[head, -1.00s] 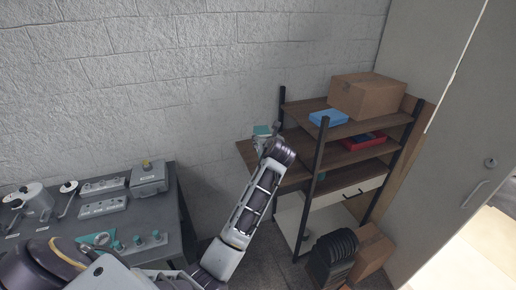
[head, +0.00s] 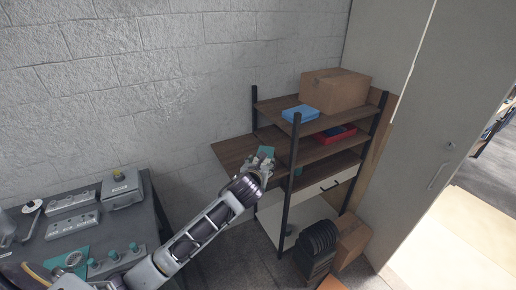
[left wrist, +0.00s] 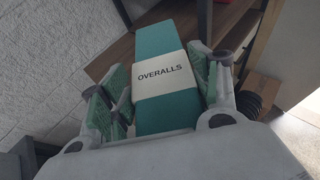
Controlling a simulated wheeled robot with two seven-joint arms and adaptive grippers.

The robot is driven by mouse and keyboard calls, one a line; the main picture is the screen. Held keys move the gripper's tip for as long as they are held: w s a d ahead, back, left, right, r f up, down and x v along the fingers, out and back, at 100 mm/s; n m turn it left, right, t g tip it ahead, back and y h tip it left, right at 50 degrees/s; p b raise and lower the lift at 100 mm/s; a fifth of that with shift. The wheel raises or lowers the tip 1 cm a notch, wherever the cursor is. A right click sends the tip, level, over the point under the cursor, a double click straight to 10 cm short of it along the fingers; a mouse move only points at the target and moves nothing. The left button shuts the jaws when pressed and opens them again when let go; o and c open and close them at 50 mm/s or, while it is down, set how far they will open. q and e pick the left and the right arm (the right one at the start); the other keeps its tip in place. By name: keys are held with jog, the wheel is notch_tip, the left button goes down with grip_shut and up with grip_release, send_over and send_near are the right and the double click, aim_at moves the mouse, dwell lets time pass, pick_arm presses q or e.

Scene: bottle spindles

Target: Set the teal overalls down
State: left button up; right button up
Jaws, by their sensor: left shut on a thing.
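The teal overalls (left wrist: 165,40) are a folded bundle with a white band reading OVERALLS. In the left wrist view they lie between the green-padded fingers of my left gripper (left wrist: 164,82), which is shut on them. In the head view my left gripper (head: 262,163) is at the shelf unit's brown side board (head: 232,150), with a bit of the overalls (head: 267,151) showing above the fingers. I cannot tell whether the bundle touches the board. My right gripper is not in view.
The shelf unit holds a cardboard box (head: 335,94), a blue pack (head: 300,113) and a red tray (head: 336,132). A black post (head: 291,180) stands just right of my gripper. A grey table (head: 150,215) with devices is at left. The board's left part is clear.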

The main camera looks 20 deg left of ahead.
pick_arm(q)
jog(key=s+f+m+h, duration=0.1)
jog(key=s+f, duration=0.6)
jog(key=f, duration=0.2)
jog(key=s+d+f+h, duration=0.1)
jog(key=s+f, duration=0.7)
jog(key=f, duration=0.2)
jog(key=shift+d+f+m, duration=0.2)
jog(key=shift+f+m, duration=0.1)
jog(key=shift+m, duration=0.1)
jog(key=shift+d, duration=0.15)
